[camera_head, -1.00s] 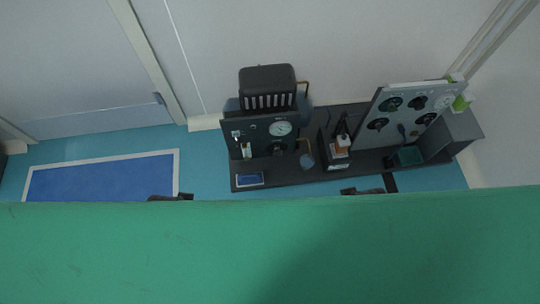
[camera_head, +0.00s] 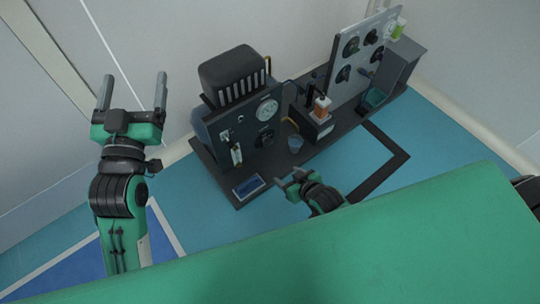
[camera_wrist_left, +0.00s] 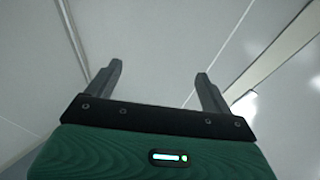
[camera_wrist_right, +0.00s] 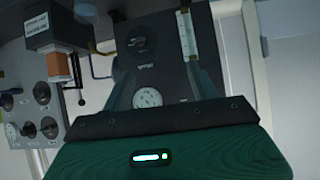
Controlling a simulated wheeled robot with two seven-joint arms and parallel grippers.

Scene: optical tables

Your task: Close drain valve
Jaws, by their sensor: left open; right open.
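A dark unit (camera_head: 228,122) carries a round white gauge (camera_head: 266,109), a black knob (camera_head: 264,138) and a small vertical tube (camera_head: 236,155) on its front panel. I cannot tell which fitting is the drain valve. A blue cup (camera_head: 295,143) stands beside the panel. My right gripper (camera_head: 291,177) is open in front of the unit, apart from it. The right wrist view shows the gauge (camera_wrist_right: 147,97), knob (camera_wrist_right: 142,40) and tube (camera_wrist_right: 187,35) beyond its open fingers (camera_wrist_right: 158,75). My left gripper (camera_head: 133,82) is open and empty, raised left of the unit.
A grey panel with several black knobs (camera_head: 351,45) stands at the back right. The left gripper faces a bare wall.

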